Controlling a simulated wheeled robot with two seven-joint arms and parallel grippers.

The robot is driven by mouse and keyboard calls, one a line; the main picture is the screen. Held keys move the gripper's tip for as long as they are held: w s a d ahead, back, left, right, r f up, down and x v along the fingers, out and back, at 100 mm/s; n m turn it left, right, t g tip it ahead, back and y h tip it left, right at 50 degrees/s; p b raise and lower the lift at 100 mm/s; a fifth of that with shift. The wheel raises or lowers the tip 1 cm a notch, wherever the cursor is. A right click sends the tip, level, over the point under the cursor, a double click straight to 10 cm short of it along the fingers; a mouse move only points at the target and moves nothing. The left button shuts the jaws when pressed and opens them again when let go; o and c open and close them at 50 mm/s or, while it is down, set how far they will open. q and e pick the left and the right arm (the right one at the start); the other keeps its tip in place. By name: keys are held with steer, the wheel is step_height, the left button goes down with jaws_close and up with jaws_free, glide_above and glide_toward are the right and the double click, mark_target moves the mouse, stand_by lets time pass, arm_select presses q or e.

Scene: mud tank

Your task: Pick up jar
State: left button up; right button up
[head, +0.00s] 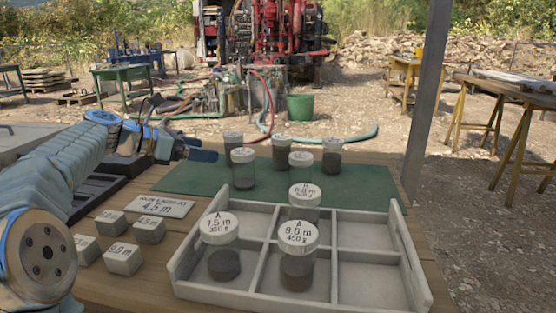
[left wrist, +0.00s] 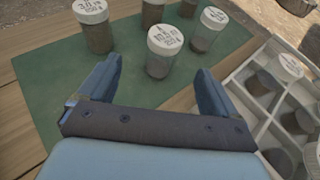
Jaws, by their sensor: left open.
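Several clear jars with white lids and dark contents stand upright on a green mat (head: 172,178). My left gripper (head: 203,155) is open and empty, to the left of these jars. In the left wrist view, its two fingers (left wrist: 158,78) are spread, and a jar (left wrist: 160,63) stands just beyond the gap between them, apart from both. Other mat jars (left wrist: 93,30) (left wrist: 207,33) stand farther off. My right gripper is not in view.
A grey divided tray (head: 330,300) holds several jars, including the 7.5 m jar (head: 221,262) and the 9.0 m jar (head: 297,270); its right compartments look empty. Labelled blocks (head: 123,260) and a 4.5 m sign (head: 160,206) lie left of it on the wooden table. A post (head: 425,110) rises behind.

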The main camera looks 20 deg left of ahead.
mark_target(232, 153)
arm_select(q)
steer(key=shift+h, duration=0.3)
steer(key=b+x, duration=0.1)
steer(key=x, duration=0.8)
steer(key=b+x, duration=0.1)
steer(key=x, duration=0.4)
steer(key=shift+d, duration=0.25)
steer(key=shift+s, duration=0.1)
steer(key=c, duration=1.2)
